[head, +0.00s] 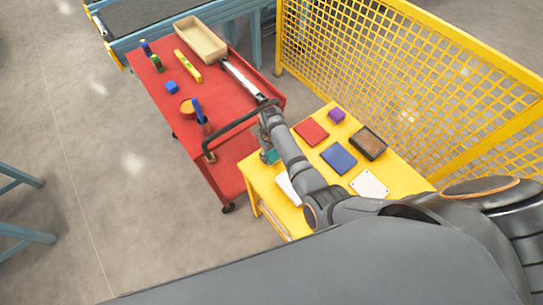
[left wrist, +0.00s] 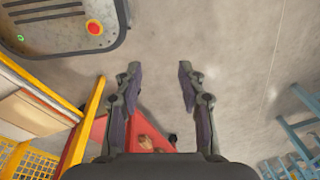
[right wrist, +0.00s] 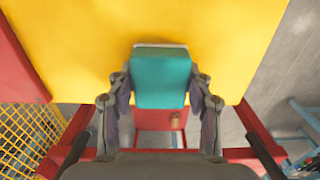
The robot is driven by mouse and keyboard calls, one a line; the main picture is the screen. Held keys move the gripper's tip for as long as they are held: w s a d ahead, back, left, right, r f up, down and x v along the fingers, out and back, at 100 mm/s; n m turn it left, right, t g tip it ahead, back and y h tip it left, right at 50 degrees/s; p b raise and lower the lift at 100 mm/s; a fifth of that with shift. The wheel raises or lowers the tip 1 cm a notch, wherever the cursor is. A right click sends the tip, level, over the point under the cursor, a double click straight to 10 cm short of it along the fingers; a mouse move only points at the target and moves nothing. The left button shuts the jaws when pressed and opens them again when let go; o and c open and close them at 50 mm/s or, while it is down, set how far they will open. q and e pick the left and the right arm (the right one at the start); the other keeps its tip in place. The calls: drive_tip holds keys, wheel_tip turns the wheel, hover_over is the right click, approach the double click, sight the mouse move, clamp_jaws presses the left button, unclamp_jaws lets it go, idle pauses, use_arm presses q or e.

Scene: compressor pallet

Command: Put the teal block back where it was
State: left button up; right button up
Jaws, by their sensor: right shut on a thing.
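The teal block (right wrist: 161,78) sits between the two fingers of my right gripper (right wrist: 160,88), which is shut on it. In the head view the teal block (head: 270,156) shows only partly beside my right gripper (head: 268,148), over the yellow table's (head: 312,167) edge nearest the red cart. I cannot tell whether the block touches the tabletop. On the table are a red square (head: 311,132), a blue square (head: 338,158) and a white plate (head: 369,184). A white item (head: 288,188) is partly hidden by my right arm. My left gripper (left wrist: 159,78) is open and empty above the floor.
The red cart (head: 222,128) stands left of the table, its handle close to my right gripper. It carries a beige tray (head: 201,40), a yellow level (head: 187,66) and a blue block (head: 172,87). A purple block (head: 336,115) and a brown bin (head: 369,142) lie near the yellow fence (head: 400,80).

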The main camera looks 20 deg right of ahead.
sight(271, 154)
drive_tip(key=shift+s+r, duration=0.1)
drive_tip(key=shift+s, duration=0.05)
drive_tip(key=shift+s+r, duration=0.1)
drive_tip(key=o, duration=1.1)
drive_tip(key=shift+f, duration=0.2)
drive_tip(key=shift+o, duration=1)
drive_tip(key=shift+r, duration=0.25)
wheel_tip(271, 154, up, 9)
drive_tip(key=p, duration=1)
use_arm(q)
wheel_tip(271, 154, up, 10)
drive_tip(key=s, duration=0.1)
use_arm(e)
wheel_tip(271, 154, up, 3)
drive_tip(key=shift+f, duration=0.1)
drive_tip(key=shift+a, duration=0.1)
